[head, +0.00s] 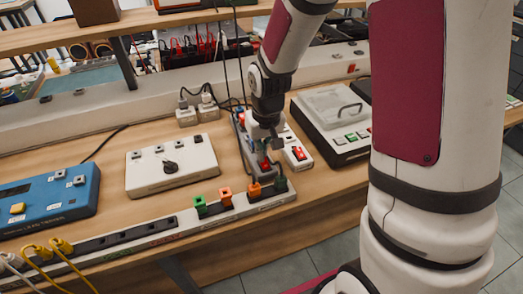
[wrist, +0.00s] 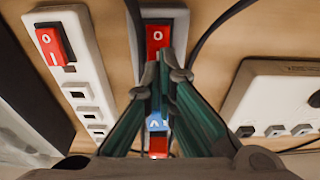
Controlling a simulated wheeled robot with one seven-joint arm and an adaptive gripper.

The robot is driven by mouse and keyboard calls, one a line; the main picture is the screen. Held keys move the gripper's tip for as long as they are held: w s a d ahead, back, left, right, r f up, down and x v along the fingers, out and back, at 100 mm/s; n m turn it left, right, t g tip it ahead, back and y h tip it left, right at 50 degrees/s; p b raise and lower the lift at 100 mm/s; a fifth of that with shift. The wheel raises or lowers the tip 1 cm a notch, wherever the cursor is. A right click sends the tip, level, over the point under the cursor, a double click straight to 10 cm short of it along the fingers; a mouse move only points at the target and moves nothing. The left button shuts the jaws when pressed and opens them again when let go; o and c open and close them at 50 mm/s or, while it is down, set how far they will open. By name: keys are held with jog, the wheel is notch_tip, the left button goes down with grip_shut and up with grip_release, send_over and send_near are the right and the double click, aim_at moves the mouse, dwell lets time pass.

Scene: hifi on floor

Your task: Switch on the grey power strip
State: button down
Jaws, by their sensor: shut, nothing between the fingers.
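The grey power strip (head: 246,152) lies on the bench, running away from the front edge, in the head view. In the wrist view, the strip (wrist: 181,22) is in the middle, with a red rocker switch (wrist: 157,36) marked O at its far end. My gripper (head: 272,142) is shut and empty above the strip. In the wrist view, my gripper's fingertips (wrist: 164,72) overlap the near part of the rocker and hide it. I cannot tell whether they touch it. A blue part (wrist: 157,123) shows between the fingers.
A white power strip (wrist: 80,45) with its own red switch lies close on the left in the wrist view. A white box with a knob (head: 171,166), a blue box (head: 48,200) and a black-and-white device (head: 335,120) stand around. Dark cables run beside the grey strip.

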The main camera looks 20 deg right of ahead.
jog(key=shift+f, duration=0.25)
jog(key=shift+w, duration=0.1)
jog(key=shift+w+f+g, duration=0.2)
jog(key=shift+f+g, duration=0.15)
jog(key=shift+g, duration=0.25)
jog(key=shift+w+f+g, duration=0.1)
jog(key=shift+f+g, duration=0.25)
jog(key=shift+g, duration=0.55)
jog(key=shift+s+r+p, duration=0.15)
jog(key=shift+s+p, duration=0.45)
jog(key=shift+s, duration=0.25)
